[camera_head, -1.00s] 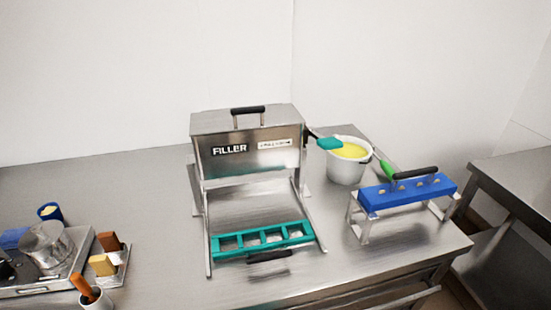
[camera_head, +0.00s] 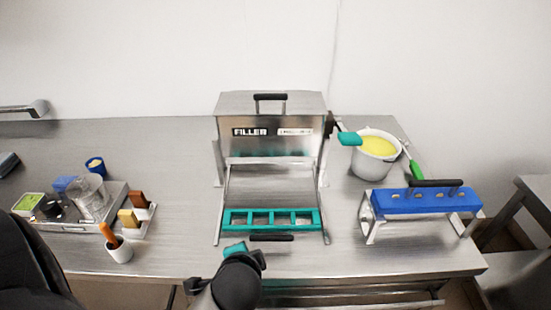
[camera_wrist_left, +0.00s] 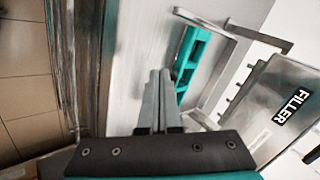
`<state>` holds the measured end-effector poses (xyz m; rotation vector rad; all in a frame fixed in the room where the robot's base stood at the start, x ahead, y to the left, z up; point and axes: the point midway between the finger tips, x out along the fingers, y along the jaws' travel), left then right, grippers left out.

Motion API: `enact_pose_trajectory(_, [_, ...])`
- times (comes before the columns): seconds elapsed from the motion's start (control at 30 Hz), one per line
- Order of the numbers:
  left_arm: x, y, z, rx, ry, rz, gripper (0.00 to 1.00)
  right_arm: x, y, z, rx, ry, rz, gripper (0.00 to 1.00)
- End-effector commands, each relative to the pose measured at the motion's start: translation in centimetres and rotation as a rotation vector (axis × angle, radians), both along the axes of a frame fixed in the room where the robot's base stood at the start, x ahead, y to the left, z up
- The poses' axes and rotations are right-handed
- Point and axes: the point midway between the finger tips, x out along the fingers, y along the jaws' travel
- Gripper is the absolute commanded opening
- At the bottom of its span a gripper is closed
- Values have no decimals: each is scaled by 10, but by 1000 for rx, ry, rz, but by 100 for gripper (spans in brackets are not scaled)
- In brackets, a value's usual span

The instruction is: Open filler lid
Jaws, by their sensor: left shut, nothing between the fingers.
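The filler (camera_head: 268,145) is a steel box labelled FILLER at the back middle of the table. Its lid (camera_head: 240,101) lies flat on top, shut, with a black bar handle (camera_head: 270,97). My left gripper (camera_head: 192,287) is low at the table's front edge, in front of the filler and well away from the lid. In the left wrist view, its grey fingers (camera_wrist_left: 158,85) are shut and empty. The filler's front (camera_wrist_left: 285,105) shows there on the right; the lid handle shows only partly. My right gripper is not in view.
A teal mould (camera_head: 272,210) with a black handle lies before the filler. On the right are a pot of yellow liquid (camera_head: 377,147) and a blue mould on a stand (camera_head: 425,203). A tray of ingredients (camera_head: 110,215) and a white cup (camera_head: 119,250) stand left.

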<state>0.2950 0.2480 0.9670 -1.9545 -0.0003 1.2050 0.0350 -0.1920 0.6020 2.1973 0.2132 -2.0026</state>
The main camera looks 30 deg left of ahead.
Motion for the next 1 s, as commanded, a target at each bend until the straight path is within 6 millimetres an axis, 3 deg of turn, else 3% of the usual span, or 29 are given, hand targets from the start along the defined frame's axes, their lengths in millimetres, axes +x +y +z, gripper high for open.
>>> enact_pose_trajectory(0.1, [24,25,34,260,-33,-101,0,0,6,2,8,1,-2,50])
enact_pose_trajectory(0.3, [66,51,81,787,8,-301,0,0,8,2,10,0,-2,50])
enact_pose_trajectory(0.43, [92,53,119,1175,94,-425,0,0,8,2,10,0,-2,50])
enact_pose_trajectory(0.6, [120,40,157,1628,258,-548,0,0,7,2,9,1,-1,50])
enact_pose_trajectory(0.8, [136,25,177,1920,401,-610,0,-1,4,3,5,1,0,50])
enact_pose_trajectory(1.0, [147,26,183,1974,432,-619,0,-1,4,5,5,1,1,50])
